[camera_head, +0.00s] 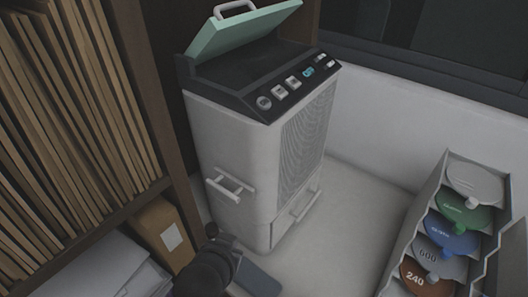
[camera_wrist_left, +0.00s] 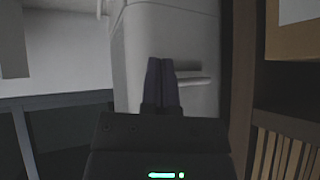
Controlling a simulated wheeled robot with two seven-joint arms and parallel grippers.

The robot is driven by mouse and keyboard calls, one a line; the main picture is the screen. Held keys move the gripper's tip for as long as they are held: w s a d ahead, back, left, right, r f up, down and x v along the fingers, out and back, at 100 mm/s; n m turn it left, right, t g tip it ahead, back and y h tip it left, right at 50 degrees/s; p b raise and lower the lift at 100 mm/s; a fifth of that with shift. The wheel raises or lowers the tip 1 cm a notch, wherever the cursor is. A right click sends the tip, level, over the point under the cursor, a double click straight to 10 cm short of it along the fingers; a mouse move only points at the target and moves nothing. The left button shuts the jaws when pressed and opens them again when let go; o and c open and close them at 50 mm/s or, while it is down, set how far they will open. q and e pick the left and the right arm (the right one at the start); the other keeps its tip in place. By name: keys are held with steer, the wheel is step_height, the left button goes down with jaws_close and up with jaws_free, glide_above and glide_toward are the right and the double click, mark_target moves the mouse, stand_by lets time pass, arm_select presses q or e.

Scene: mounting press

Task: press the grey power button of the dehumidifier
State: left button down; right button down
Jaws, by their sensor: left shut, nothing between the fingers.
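The dehumidifier (camera_head: 232,140) is a tall white unit with a dark control panel on top, in the middle of the head view. A round grey button (camera_head: 264,103) sits at the panel's near left end. Beside it are pale square buttons (camera_head: 280,91) and a lit teal display (camera_head: 308,72); I cannot read which is power. My left gripper (camera_head: 211,230) is low by the unit's left side, well below the panel. In the left wrist view its fingers (camera_wrist_left: 161,65) are together and empty, before the white body (camera_wrist_left: 200,40) and its side handle (camera_wrist_left: 192,81). My right gripper is out of view.
The green lid (camera_head: 245,30) stands tilted open behind the panel. A shelf of brown folders (camera_head: 60,110) is close on the left, with a brown box file (camera_head: 165,233) below. A rack of coloured labelled discs (camera_head: 463,212) stands at right. Pale surface (camera_head: 345,215) between is clear.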

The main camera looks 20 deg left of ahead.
arm_select(q)
steer(key=w+d+r+m+t+h+p, duration=0.1)
steer(key=w+d+r+t+h, duration=0.2)
steer(key=r, duration=0.7)
steer(key=w+d+r+m+t+p, duration=0.15)
steer(key=w+r+t, duration=0.3)
steer(key=r, duration=0.55)
steer(key=w+d+r+t+h+p, duration=0.1)
steer(key=w+d+r+t+h, duration=0.15)
steer(key=r+t, duration=0.45)
steer(key=s+d+r+m+g+h, duration=0.2)
steer(key=d+r+m+g+h, duration=0.3)
steer(key=d+m+g+h, duration=0.4)
steer(key=s+d+r+m+g+h, duration=0.3)
steer(key=d+r+m+g+h, duration=0.3)
steer(key=m+g, duration=0.6)
steer(key=w+a+f+m+t+y, duration=0.2)
steer(key=w+a+f+y, duration=0.1)
steer(key=w+f+y, duration=0.4)
steer(key=w+a+r+n+t+y, duration=0.1)
steer(key=a+n+y, duration=0.2)
steer(key=a+y, duration=0.2)
steer(key=w+a+r+n+t+y, duration=0.2)
steer(key=a+n+y, duration=0.1)
steer(key=a, duration=0.4)
steer(key=shift+w+a+y, duration=0.2)
steer(key=shift+w+y, duration=0.1)
steer(key=shift+y, duration=0.55)
